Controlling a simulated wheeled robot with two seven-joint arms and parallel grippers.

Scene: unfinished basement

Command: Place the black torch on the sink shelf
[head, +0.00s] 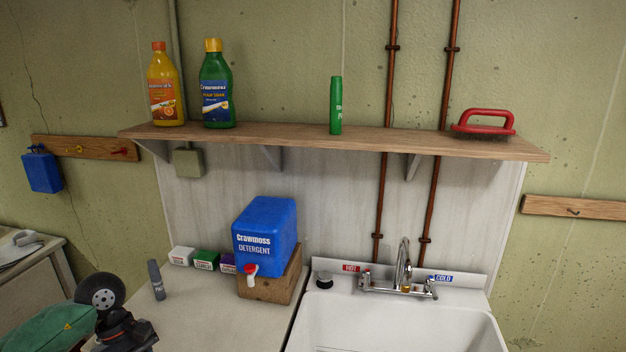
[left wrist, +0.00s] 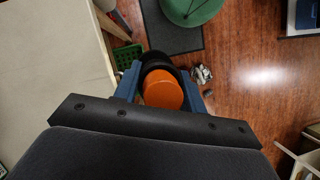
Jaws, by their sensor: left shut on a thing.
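My left gripper (left wrist: 160,90) is shut on a black thing with an orange round end, which I take to be the black torch (left wrist: 164,90). It lies between the blue fingers; most of its length is hidden behind the orange end. In the left wrist view the gripper is above the floor, beside a pale tabletop. The sink shelf (head: 300,138) is a wooden board on the wall above the sink in the head view. In the head view neither the torch nor the left fingers can be made out. My right gripper is in neither view.
On the shelf stand an orange bottle (head: 162,88), a green bottle (head: 216,90), a green tube (head: 336,106) and a red-handled brush (head: 484,123). Bare shelf lies between the green things and left of the brush. Below are a blue detergent container (head: 264,230), a grey tube (head: 157,280) and a faucet (head: 402,270).

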